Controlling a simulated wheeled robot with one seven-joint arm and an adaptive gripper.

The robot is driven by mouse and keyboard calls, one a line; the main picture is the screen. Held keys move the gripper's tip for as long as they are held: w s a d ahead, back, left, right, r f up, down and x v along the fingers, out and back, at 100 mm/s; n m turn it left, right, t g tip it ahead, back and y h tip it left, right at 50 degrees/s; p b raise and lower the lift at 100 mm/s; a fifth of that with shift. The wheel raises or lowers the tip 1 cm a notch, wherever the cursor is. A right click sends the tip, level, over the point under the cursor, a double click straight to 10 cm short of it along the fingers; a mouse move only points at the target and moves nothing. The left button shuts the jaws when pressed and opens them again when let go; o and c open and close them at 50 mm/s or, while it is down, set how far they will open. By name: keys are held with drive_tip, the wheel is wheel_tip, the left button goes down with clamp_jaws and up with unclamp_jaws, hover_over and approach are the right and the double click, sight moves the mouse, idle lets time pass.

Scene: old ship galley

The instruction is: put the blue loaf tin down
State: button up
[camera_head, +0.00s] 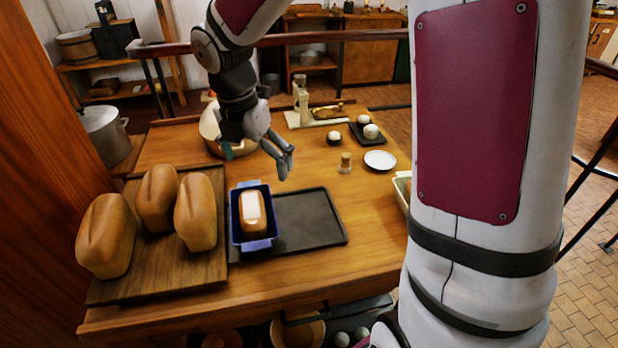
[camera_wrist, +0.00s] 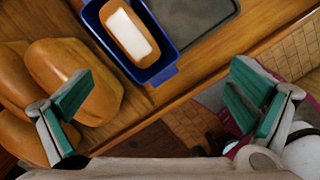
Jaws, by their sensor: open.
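The blue loaf tin (camera_head: 254,244) stands upright on the left part of a dark flat tray (camera_head: 312,220), with a brown loaf (camera_head: 252,212) with a white top inside it. In the wrist view the tin (camera_wrist: 170,73) is at the top centre, beyond the fingertips, with the tray (camera_wrist: 198,22) to its right. My gripper (camera_head: 257,158) is open and empty above the table, higher than the tin and apart from it. Its two green-padded fingers (camera_wrist: 160,92) are spread wide in the wrist view, with nothing between them.
Several brown loaves (camera_head: 196,212) lie on a wooden board (camera_head: 160,275) left of the tin. A white plate (camera_head: 380,160) and a small shaker (camera_head: 345,163) stand to the right. The right part of the tray is bare.

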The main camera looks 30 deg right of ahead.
drive_tip(key=s+r+m+t, duration=0.2)
drive_tip(key=s+r+m, duration=0.3)
drive_tip(key=s+m, duration=0.6)
drive_tip(key=s+r+m+t+y, duration=0.1)
drive_tip(key=s+r+m+t, duration=0.1)
drive_tip(key=s+r+m, duration=0.4)
drive_tip(key=shift+s+d+r+m+y, duration=0.15)
drive_tip(key=shift+s+d+m+y, duration=0.15)
drive_tip(key=shift+s+m, duration=3)
drive_tip(key=shift+w+m, duration=0.7)
drive_tip(key=shift+w, duration=0.05)
